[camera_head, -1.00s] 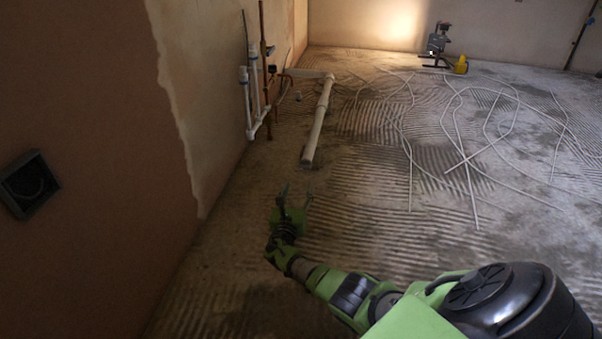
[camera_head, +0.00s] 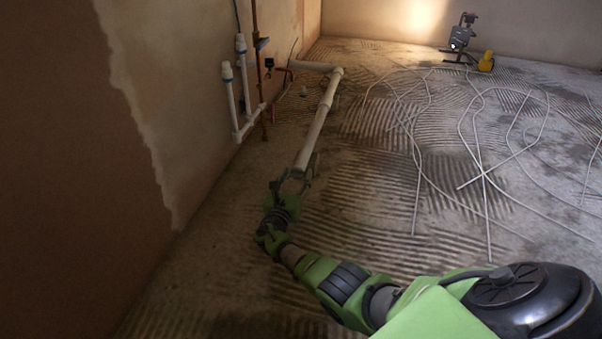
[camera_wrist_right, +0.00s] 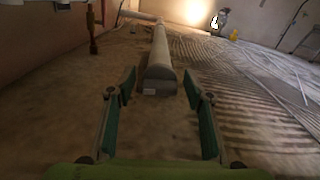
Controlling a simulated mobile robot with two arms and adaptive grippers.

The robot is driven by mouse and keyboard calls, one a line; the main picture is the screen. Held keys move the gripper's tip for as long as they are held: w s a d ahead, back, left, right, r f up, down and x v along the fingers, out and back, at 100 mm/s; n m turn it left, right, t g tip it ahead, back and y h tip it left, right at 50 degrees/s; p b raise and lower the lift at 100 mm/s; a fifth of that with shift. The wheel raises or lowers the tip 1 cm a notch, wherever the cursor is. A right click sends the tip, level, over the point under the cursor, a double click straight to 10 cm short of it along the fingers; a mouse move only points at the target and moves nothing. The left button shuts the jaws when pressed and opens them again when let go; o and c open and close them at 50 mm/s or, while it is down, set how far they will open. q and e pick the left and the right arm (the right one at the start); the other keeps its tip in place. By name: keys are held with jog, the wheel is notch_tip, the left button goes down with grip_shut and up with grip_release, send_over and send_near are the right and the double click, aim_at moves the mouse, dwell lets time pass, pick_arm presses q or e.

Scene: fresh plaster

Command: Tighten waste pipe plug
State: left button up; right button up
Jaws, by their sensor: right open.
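The waste pipe (camera_head: 318,125) is a pale grey pipe lying along the floor near the left wall, with an elbow at its far end. Its near end, where the plug (camera_wrist_right: 158,80) appears as a grey cap, faces my right gripper. My right gripper (camera_head: 297,172) is open, its fingertips at the pipe's near end in the head view. In the right wrist view the right gripper (camera_wrist_right: 160,88) has its two fingers spread, with the cap just beyond and between the tips. I cannot tell whether they touch it. My left gripper is not in view.
White and copper pipes (camera_head: 243,90) stand against the left wall. Several thin pale cables (camera_head: 480,150) lie loose over the ridged floor to the right. A lit work lamp (camera_head: 461,40) and a yellow object (camera_head: 486,61) stand at the back. Floor around the gripper is clear.

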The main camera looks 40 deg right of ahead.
jog(key=shift+c, duration=0.3)
jog(key=c, duration=1)
jog(key=shift+m, duration=0.4)
jog(key=m, duration=0.3)
jog(key=shift+m, duration=0.3)
jog(key=m, duration=0.5)
jog(key=shift+s+d+m, duration=0.1)
jog(key=shift+d+m, duration=0.05)
jog(key=shift+m, duration=0.15)
jog(key=m, duration=0.4)
jog(key=shift+f, duration=0.1)
jog(key=m, duration=0.5)
jog(key=shift+s+f, duration=0.1)
jog(key=shift+m, duration=0.3)
